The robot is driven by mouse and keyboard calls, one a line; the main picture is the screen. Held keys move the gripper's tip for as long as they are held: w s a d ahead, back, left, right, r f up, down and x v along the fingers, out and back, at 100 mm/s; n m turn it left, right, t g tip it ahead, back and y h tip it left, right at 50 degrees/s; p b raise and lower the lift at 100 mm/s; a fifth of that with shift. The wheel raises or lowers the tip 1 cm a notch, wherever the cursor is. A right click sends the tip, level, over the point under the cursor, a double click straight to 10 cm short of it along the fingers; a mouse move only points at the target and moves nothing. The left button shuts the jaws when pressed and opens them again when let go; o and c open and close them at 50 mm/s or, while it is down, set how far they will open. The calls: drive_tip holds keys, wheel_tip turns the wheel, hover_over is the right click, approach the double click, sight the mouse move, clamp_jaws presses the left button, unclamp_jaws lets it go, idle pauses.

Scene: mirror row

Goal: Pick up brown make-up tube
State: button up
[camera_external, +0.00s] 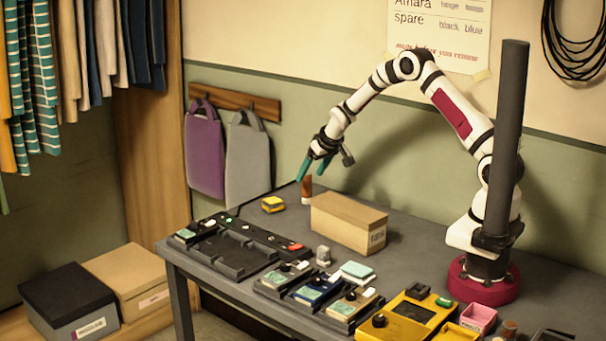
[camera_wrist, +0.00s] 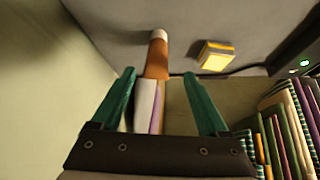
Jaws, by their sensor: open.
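The brown make-up tube (camera_external: 306,190) stands upright on the grey table near its back edge, left of the cardboard box. In the wrist view the tube (camera_wrist: 157,58) shows brown with a pale end, centred in front of the fingers. My gripper (camera_external: 313,173) has green fingers and is open and empty, just above and beside the tube. In the wrist view my gripper (camera_wrist: 161,74) has one finger to each side of the tube's near end. I cannot tell whether the tube's end is inside the jaws; no contact shows.
A cardboard box (camera_external: 348,222) stands close to the right of the tube. A small yellow box (camera_external: 273,204) lies to the left, also in the wrist view (camera_wrist: 215,56). Trays and devices (camera_external: 240,248) fill the front edge. The wall with hanging bags (camera_external: 205,150) is behind.

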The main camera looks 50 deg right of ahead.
sight(308, 184)
drive_tip(key=x, duration=0.6)
drive_tip(key=shift+s+d+f, duration=0.2)
drive_tip(key=shift+d+f, duration=0.05)
drive_tip(key=shift+f, duration=0.15)
clamp_jaws()
